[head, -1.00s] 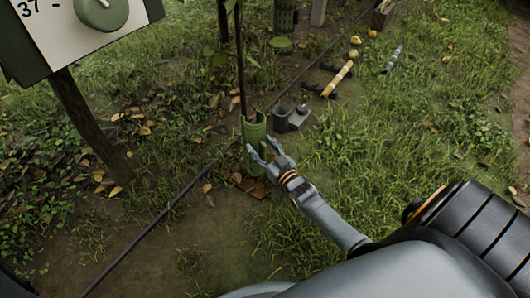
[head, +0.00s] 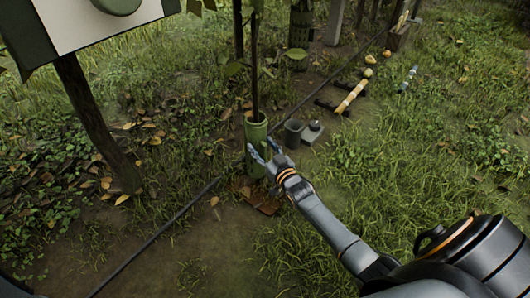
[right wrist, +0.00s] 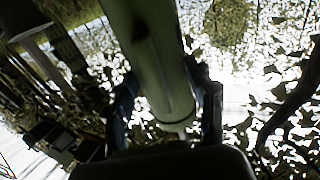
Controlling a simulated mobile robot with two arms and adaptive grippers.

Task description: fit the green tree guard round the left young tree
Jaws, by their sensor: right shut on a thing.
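The green tree guard (head: 257,134) is a smooth upright tube low over the ground. The thin dark stem of the left young tree (head: 255,75) runs down into its open top, so the guard appears to be around it. My right gripper (head: 263,156) is shut on the guard from the near side. In the right wrist view the guard (right wrist: 150,50) lies between the fingers (right wrist: 166,98) and looks tilted there. The guard's lower end is partly hidden by the gripper and grass in the head view. My left gripper is out of view.
A signboard on a dark post (head: 98,125) stands at the left. A dark hose (head: 160,233) crosses the ground. A grey cup (head: 293,133) and a small grey block (head: 313,131) stand right of the guard.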

